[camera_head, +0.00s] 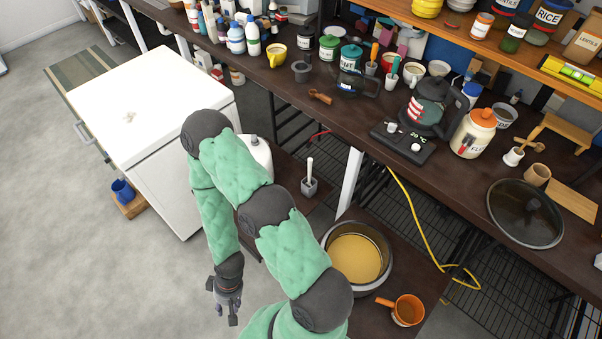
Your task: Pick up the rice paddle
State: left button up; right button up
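A white, upright handle (310,168) stands in a small grey holder (309,187) on the lower brown shelf. It looks like the rice paddle, but its lower part is hidden in the holder. My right gripper (226,310) hangs low at the bottom left of the head view, over the grey floor. Its fingers look spread with nothing between them. It is well apart from the handle, with my green-sleeved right arm bending up and over between them. My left gripper is not in view.
A white cabinet (150,110) stands left. A pot (357,258) and an orange cup (407,310) are right of my arm. A white appliance (257,152) is partly behind the arm. The upper counter (290,88) is crowded. Floor at left is mostly clear.

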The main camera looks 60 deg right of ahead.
aim_at(307, 183)
jog(key=i+z, duration=0.1)
jog(key=z, duration=0.6)
jog(key=i+j+z, duration=0.15)
jog(key=z, duration=0.2)
